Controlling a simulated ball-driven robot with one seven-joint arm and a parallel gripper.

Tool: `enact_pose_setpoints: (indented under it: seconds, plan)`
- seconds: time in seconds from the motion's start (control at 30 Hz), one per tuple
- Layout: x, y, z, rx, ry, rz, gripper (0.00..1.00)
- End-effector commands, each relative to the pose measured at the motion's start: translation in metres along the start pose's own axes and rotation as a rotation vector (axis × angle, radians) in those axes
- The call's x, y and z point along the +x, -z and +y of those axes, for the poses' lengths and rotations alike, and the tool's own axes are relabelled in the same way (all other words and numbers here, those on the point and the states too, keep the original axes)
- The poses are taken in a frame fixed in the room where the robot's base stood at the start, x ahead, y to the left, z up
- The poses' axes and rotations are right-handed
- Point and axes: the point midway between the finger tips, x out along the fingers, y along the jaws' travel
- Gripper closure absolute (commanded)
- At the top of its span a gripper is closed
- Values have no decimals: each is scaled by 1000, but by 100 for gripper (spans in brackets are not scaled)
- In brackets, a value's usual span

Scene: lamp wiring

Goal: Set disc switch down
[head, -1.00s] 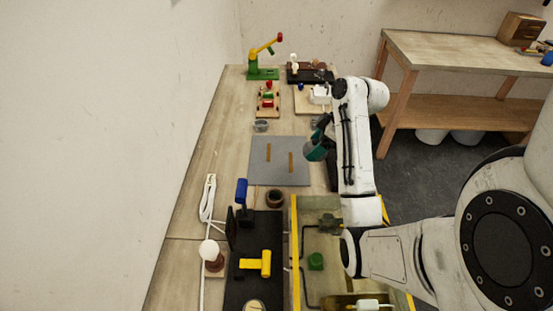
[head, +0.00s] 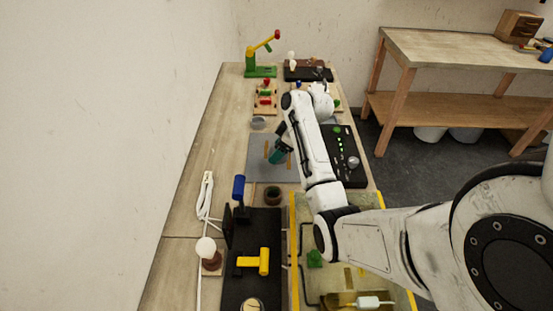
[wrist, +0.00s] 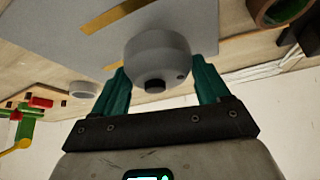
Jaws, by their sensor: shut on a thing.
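My gripper (head: 276,157) has teal fingers and is over the grey mat (head: 261,172) in the head view. I cannot tell whether the disc touches the mat. In the head view the disc is not clearly visible at the gripper.
A brown tape roll (head: 272,195) stands near the mat's front edge. A black panel with green buttons (head: 346,160) lies to the right, beside my arm. A small grey round item (head: 258,122) is behind the mat. A yellow-edged tray (head: 294,235) is in front.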

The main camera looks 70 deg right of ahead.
Motion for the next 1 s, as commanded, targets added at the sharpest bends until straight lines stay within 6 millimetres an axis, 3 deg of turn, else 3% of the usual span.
enact_pose_setpoints:
  seconds: [0.23,0.43,0.87,0.9,1.0]
  plan:
    - [19,0,3,-2,0,0,56]
    - [38,-12,3,-1,-1,0,56]
    - [40,-14,2,0,0,0,56]
    - [40,-14,2,0,0,0,24]
    - [40,-14,2,0,0,0,14]
